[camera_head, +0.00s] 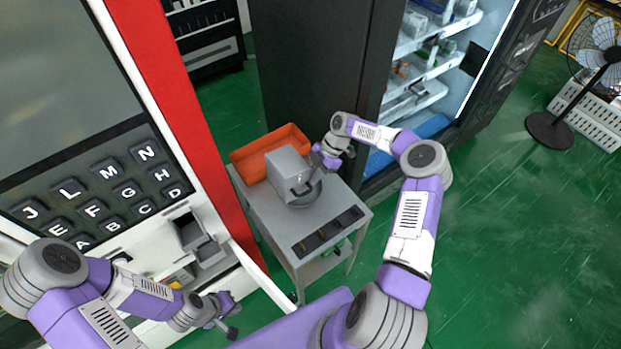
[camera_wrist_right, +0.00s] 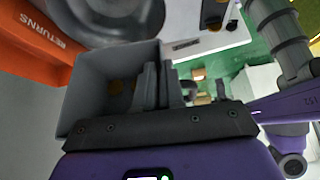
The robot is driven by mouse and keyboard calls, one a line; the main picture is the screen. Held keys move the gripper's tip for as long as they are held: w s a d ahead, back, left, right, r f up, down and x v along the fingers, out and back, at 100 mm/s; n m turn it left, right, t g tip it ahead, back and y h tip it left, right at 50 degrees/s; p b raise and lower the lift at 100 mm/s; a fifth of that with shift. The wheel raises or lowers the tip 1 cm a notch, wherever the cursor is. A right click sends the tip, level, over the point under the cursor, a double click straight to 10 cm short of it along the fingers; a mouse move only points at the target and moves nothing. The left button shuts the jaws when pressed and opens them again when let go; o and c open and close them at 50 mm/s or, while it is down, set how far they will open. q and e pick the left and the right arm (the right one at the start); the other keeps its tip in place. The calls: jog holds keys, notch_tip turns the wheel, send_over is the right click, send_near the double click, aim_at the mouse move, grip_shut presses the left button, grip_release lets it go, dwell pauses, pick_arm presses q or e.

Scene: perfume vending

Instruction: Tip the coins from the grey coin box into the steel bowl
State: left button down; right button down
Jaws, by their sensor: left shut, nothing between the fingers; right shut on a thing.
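My right gripper (camera_head: 318,160) is shut on the grey coin box (camera_head: 286,168), holding it at its right side above the cart. The steel bowl (camera_head: 306,199) is on the cart just below and in front of the box, which partly hides it. In the right wrist view the fingers (camera_wrist_right: 158,85) grip one wall of the box (camera_wrist_right: 85,92). A few brownish-gold coins (camera_wrist_right: 116,87) show dimly inside it. The bowl (camera_wrist_right: 112,16) lies just beyond the box there. My left gripper (camera_head: 222,312) is shut and empty, low beside the machine's front.
An orange bin (camera_head: 250,168) marked RETURNS stands at the cart's back left. A dark slotted tray (camera_head: 328,232) lies at the front of the grey cart (camera_head: 283,237). The red-edged machine is close on the left, and a dark cabinet (camera_head: 310,60) stands behind.

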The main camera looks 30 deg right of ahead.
jog(key=d+y+b, duration=0.1)
jog(key=b, duration=0.2)
jog(key=f+y+b, duration=0.1)
jog(key=y+b, duration=0.1)
jog(key=d+f+y+b, duration=0.1)
jog(key=b, duration=0.2)
jog(key=shift+w+d+f+g+b, duration=0.15)
jog(key=shift+w+d+g+b, duration=0.05)
jog(key=shift+d+g+b, duration=0.15)
dwell(0.4)
dwell(0.9)
